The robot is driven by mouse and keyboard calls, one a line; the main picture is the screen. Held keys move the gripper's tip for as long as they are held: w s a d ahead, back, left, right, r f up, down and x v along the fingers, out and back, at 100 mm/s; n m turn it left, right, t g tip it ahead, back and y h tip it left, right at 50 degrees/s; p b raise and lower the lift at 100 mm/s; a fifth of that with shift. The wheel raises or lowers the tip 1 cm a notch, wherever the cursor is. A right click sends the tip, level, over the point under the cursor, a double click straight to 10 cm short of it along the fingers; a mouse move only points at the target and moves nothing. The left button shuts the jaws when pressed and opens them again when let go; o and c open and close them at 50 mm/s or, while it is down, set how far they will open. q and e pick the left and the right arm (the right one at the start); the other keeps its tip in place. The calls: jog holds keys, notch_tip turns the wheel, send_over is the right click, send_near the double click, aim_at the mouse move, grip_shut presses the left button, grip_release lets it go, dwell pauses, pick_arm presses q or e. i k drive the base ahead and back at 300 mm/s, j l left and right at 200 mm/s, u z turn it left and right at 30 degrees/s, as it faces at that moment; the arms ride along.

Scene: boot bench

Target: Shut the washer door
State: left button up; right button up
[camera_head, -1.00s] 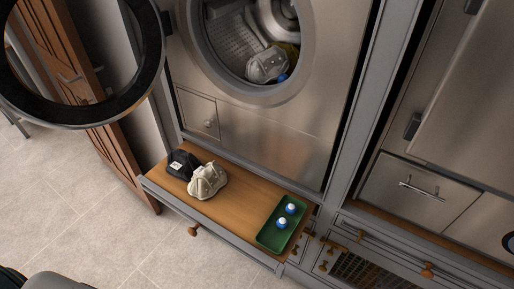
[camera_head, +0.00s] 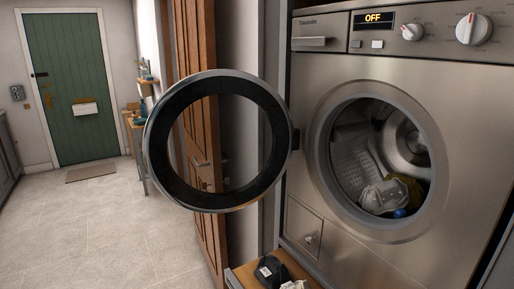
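The washer (camera_head: 400,225) stands at the right, with a steel front and a display reading OFF. Its round door (camera_head: 160,120) is wide open, swung out to the left on a hinge at the left of the opening. The door is a dark ring with a grey rim. Inside the drum (camera_head: 350,150) lie a whitish cap-like item (camera_head: 384,196), something yellow and a blue-and-white ball (camera_head: 399,213). Neither of my grippers is in view.
A pulled-out wooden shelf (camera_head: 243,275) with a black cap (camera_head: 270,270) and part of a pale item sits below the washer. A wooden slatted door (camera_head: 192,60) stands behind the washer door. Open tiled floor (camera_head: 90,230) lies at the left, towards a green door (camera_head: 66,90).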

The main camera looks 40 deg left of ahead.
aim_at(190, 89)
jog(key=j+z, duration=0.15)
jog(key=j, duration=0.4)
jog(key=k+j+z, duration=0.1)
jog(key=j, duration=0.45)
jog(key=k+j+z, duration=0.15)
jog(key=j, duration=0.35)
jog(key=k+j+z, duration=0.1)
jog(key=j, duration=0.45)
jog(key=j+z, duration=0.2)
jog(key=j, duration=0.3)
jog(key=j+z, duration=0.2)
jog(key=j, duration=0.3)
jog(key=k+j+z, duration=0.2)
jog(key=j, duration=0.3)
jog(key=j+z, duration=0.2)
jog(key=j, duration=0.3)
jog(key=i+j+z, duration=0.1)
jog(key=j, duration=0.25)
jog(key=i+j+z, duration=0.1)
jog(key=j, duration=0.25)
jog(key=j+z, duration=0.1)
jog(key=j, duration=0.25)
jog(key=k, duration=0.15)
